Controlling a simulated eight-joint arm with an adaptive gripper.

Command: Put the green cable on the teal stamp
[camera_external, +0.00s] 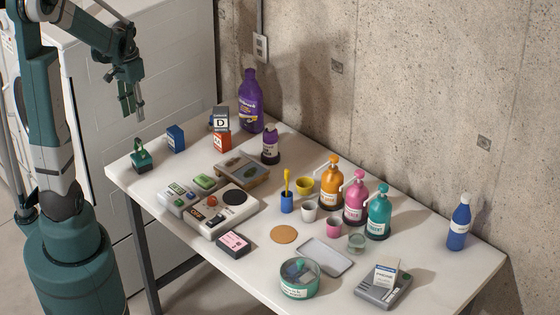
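A dark teal stamp-like piece with an upright loop handle (141,157) stands at the table's left corner. I take it as the teal stamp. No green cable is plain to see. Small green pieces lie near the left front edge, one flat green pack (204,182) and one smaller green item (176,188); they are too small to tell whether either is the cable. My gripper (132,115) hangs in the air above and behind the stamp in the picture, pointing down. Its two fingers look apart, with nothing between them.
The white table (400,256) is crowded. A tall purple bottle (250,102), a blue box (176,139), and a grey device (220,212) stand left. Pump bottles, cups and a teal round container (299,286) fill the middle. The concrete wall (420,90) is behind.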

